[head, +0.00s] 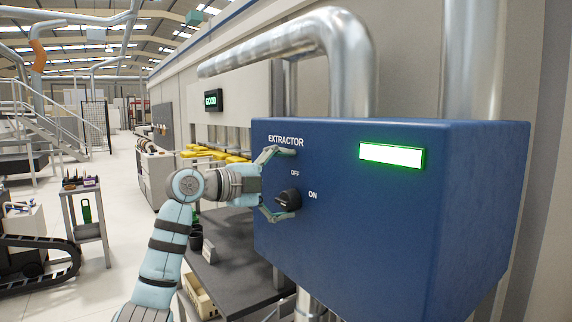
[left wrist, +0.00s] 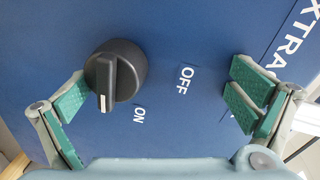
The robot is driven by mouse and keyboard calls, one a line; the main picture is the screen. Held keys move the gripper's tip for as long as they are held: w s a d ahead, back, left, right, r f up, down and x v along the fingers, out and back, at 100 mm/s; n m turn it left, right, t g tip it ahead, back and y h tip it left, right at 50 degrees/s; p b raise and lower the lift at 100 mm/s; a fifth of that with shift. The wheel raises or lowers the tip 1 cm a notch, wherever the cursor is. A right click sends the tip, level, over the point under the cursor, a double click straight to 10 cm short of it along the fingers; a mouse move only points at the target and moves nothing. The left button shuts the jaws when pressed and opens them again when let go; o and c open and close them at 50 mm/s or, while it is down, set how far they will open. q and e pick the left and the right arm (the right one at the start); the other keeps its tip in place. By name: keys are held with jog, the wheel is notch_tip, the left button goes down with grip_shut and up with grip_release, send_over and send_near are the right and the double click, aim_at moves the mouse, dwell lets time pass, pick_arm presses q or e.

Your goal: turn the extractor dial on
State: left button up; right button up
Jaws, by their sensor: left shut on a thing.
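The black extractor dial (head: 288,200) is on the front of the blue extractor box (head: 340,215), below the OFF label and beside the ON label. In the left wrist view the dial (left wrist: 116,72) shows its ridge with a white mark at the end towards the ON side. My left gripper (head: 289,184) is at the box face, one finger above the dial and one at its lower edge. In the wrist view my left gripper's (left wrist: 160,98) left finger is close beside the dial; the right finger stands apart from it. Any contact is hard to see. My right gripper is out of view.
A bright green lit panel (head: 392,154) is on the box's front. A silver duct (head: 300,45) rises above it. A dark bench (head: 235,262) stands below my left arm. A small cart (head: 85,230) stands at left, with open floor between.

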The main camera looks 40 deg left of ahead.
pick_arm(q)
jog(key=shift+s+a+r, duration=0.15)
jog(key=shift+a+r, duration=0.1)
jog(key=shift+r, duration=0.2)
jog(key=shift+s+d+r, duration=0.15)
jog(key=shift+d, duration=0.1)
jog(key=shift+c, duration=0.2)
jog(key=shift+s+d+b, duration=0.15)
jog(key=shift+s+b, duration=0.15)
jog(key=shift+c, duration=0.3)
jog(key=s, duration=0.1)
jog(key=s+b, duration=0.1)
jog(key=s+d, duration=0.1)
jog(key=shift+r, duration=0.3)
jog(key=c, duration=0.3)
jog(key=f+b+v, duration=0.1)
jog(key=b+v, duration=0.1)
jog(key=v, duration=0.2)
jog(key=f+b+v, duration=0.1)
jog(key=b+v, duration=0.2)
jog(key=v, duration=0.2)
jog(key=f+b+v, duration=0.1)
jog(key=b+v, duration=0.1)
jog(key=v, duration=0.3)
jog(key=shift+s+a+f+b, duration=0.2)
jog(key=shift+s+a+b, duration=0.1)
jog(key=shift+a+b, duration=0.1)
jog(key=shift+c, duration=0.2)
